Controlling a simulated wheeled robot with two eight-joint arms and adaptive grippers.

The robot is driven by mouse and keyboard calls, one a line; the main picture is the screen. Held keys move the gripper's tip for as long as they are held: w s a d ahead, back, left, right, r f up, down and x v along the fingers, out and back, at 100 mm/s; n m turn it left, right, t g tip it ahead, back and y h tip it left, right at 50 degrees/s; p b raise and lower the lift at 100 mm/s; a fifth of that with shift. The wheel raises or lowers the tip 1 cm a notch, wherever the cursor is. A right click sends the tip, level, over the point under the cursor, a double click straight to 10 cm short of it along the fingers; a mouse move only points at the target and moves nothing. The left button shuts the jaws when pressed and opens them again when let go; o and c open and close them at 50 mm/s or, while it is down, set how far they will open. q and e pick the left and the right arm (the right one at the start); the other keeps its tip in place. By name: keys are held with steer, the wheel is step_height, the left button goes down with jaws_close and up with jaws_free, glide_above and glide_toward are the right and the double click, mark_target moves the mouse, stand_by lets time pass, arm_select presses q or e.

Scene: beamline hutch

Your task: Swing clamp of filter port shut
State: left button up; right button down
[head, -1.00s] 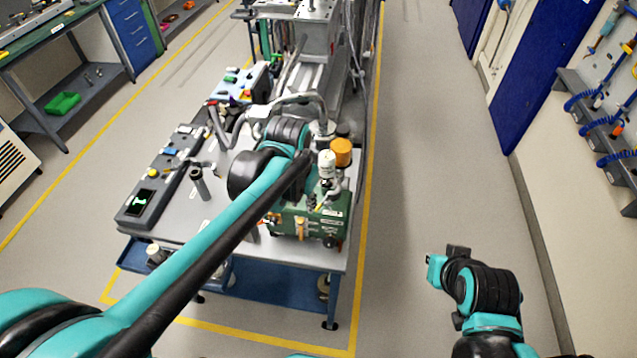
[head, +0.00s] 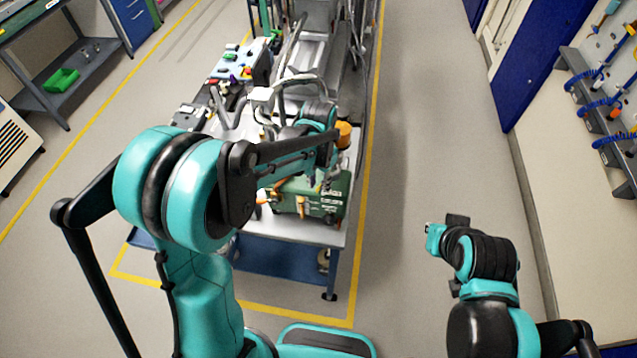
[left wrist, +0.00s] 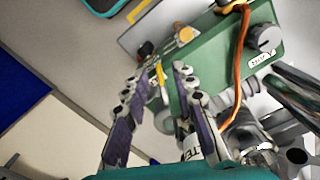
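A green pump box (head: 322,196) stands at the near right of the bench top, with an orange-capped part (head: 343,134) behind it. My left arm covers much of this area in the head view and hides the left gripper's fingers. In the left wrist view, the left gripper (left wrist: 158,80) has its two purple-padded fingers apart, in front of the green box (left wrist: 205,70). A white labelled cylinder (left wrist: 193,145) shows partly behind the right-hand finger. Metal fittings (left wrist: 245,135) lie at lower right; I cannot make out the clamp of the filter port or its position. The right gripper's fingers cannot be made out.
Grey hoses (head: 290,50) run along the bench behind. The floor (head: 430,120) right of the bench is clear.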

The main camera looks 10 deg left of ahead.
arm_select(q)
steer(key=shift+f, duration=0.15)
jaws_close()
steer(key=shift+w+a+m+b, duration=0.3)
steer(key=shift+a+m, duration=0.25)
steer(key=shift+m, duration=0.1)
steer(key=shift+w+a+m+b, duration=0.3)
steer(key=shift+a+m, duration=0.25)
steer(key=shift+m, duration=0.1)
steer(key=w+a+m+b, duration=0.1)
steer(key=m, duration=0.1)
steer(key=shift+w+a+m, duration=0.3)
steer(key=shift+w+a, duration=0.05)
steer(key=shift+a, duration=0.05)
steer(key=w+a+m, duration=0.1)
steer(key=m, duration=0.1)
steer(key=w+m+b, duration=0.1)
steer(key=shift+w+a+m, duration=0.35)
steer(key=shift+w+m, duration=0.05)
steer(key=shift+w+a+m+b, duration=0.15)
steer(key=shift+w+a+m, duration=0.05)
steer(key=shift+w+m, duration=0.75)
steer(key=shift+w+a+m+b, duration=0.15)
steer(key=shift+w+a+m, duration=0.05)
steer(key=shift+w+m, duration=0.75)
steer(key=shift+s, duration=0.1)
